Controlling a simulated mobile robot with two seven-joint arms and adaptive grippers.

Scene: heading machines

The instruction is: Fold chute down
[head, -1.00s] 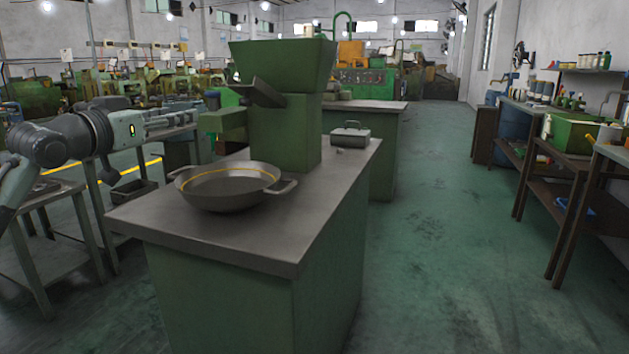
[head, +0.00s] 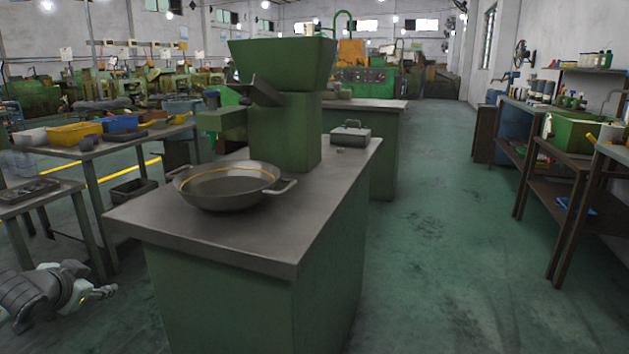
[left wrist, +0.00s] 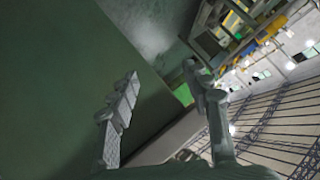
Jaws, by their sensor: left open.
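The green hopper machine (head: 282,115) stands on the grey-topped cabinet (head: 285,240). The dark metal chute (head: 264,92) is on the machine's left side, below the hopper, and sits at a tilt. A wide two-handled pan (head: 226,190) with a yellow ring inside rests on the cabinet top in front of the machine. My left gripper (head: 106,292) is low at the lower left, left of the cabinet and well below the chute, with nothing seen in it. In the left wrist view its fingers (left wrist: 161,72) are spread apart near a large green surface. My right gripper is not in view.
A lidded metal box (head: 350,135) sits at the cabinet top's back right. A table (head: 95,152) with yellow and blue bins stands at the left, and a low stand (head: 40,190) is nearer. Benches (head: 560,170) line the right. The floor between is clear.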

